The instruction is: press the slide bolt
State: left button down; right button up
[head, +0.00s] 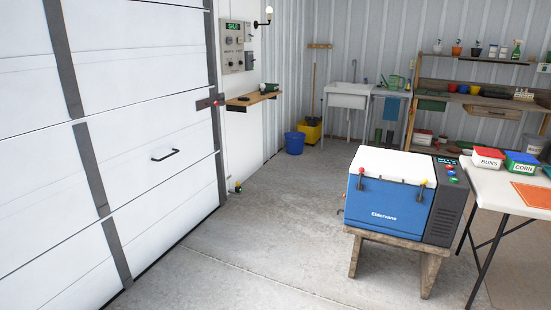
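The slide bolt (210,102) shows in the head view at the right edge of the big white door (115,125). It is a dark bar at about mid-height of the door, reaching across to the frame, with a small red part near its right end. It is small in the picture, and I cannot tell whether the bolt is in or out. Neither of my grippers is in view.
A blue cooler (390,203) stands on a wooden stand at centre right. A white table (490,188) with bins is further right. A small wooden shelf (252,98) and a control panel (233,48) are right of the door. The concrete floor (250,240) before the door is clear.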

aim_at(217, 102)
jog(key=i+u, duration=0.1)
jog(key=i, duration=0.45)
jog(key=i+l+u, duration=0.1)
jog(key=i, duration=0.5)
jog(key=i+l+u, duration=0.1)
jog(key=i+u, duration=0.25)
jog(key=i, duration=1.9)
jog(key=i+l, duration=0.15)
jog(key=i, duration=1)
jog(key=i+l+u, duration=0.2)
jog(key=i+l, duration=0.6)
jog(key=l, duration=0.15)
jog(key=i+l+u, duration=0.1)
jog(key=l, duration=0.3)
jog(key=i+l+u, duration=0.15)
jog(key=l, duration=0.6)
jog(key=i+l+u, duration=0.2)
jog(key=l, duration=0.5)
jog(key=k, duration=0.1)
